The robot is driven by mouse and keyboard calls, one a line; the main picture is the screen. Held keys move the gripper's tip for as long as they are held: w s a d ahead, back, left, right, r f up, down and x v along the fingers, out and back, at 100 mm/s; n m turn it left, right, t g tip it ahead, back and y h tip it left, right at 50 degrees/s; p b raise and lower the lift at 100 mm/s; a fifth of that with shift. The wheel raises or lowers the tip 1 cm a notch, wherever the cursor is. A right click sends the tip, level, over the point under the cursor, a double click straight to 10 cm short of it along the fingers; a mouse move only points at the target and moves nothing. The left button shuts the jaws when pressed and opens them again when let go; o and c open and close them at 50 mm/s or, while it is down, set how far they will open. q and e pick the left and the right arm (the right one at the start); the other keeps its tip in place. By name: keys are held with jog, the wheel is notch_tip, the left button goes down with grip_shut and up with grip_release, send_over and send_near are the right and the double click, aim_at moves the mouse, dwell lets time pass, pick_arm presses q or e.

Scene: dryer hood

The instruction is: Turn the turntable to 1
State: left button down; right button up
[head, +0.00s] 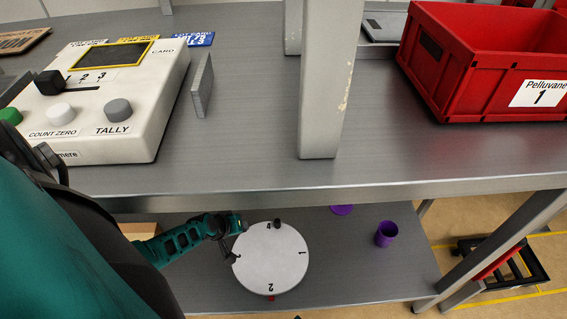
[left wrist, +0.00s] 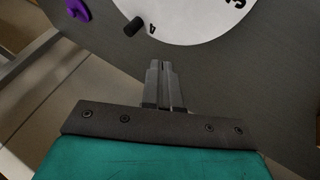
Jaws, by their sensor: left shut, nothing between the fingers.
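The turntable (head: 272,262) is a white round disc on the lower shelf, marked 1 at right, 2 at the front, 4 at the back and a partly covered figure at left. A small red mark (head: 271,297) shows at its front edge, by the 2. A dark knob (head: 277,223) stands at the rim beside the 4. In the left wrist view the disc (left wrist: 195,18) and knob (left wrist: 133,26) show ahead of the fingers. My left gripper (head: 235,248) is at the disc's left rim, shut and empty; contact is unclear. It also shows in the left wrist view (left wrist: 161,68). My right gripper is out of view.
The upper shelf (head: 230,170) overhangs this space, with a control box (head: 120,135) and red crate (head: 440,85) on it. A purple cup (head: 386,235) and another purple item (head: 342,209) are right of the disc. The lower shelf's right part is mostly clear.

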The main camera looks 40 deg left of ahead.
aim_at(268, 231)
pick_arm(q)
jog(key=b+x, duration=0.4)
jog(key=x, duration=0.1)
jog(key=shift+f, duration=0.25)
jog(key=b+x, duration=0.4)
jog(key=x, duration=0.1)
jog(key=shift+w+d+r, duration=0.15)
jog(key=shift+w+d, duration=0.2)
jog(key=shift+w, duration=0.15)
jog(key=shift+w+d+r, duration=0.15)
jog(key=shift+w+d, duration=0.2)
jog(key=shift+w, duration=0.15)
jog(key=shift+w+d, duration=0.5)
jog(key=shift+w, duration=0.05)
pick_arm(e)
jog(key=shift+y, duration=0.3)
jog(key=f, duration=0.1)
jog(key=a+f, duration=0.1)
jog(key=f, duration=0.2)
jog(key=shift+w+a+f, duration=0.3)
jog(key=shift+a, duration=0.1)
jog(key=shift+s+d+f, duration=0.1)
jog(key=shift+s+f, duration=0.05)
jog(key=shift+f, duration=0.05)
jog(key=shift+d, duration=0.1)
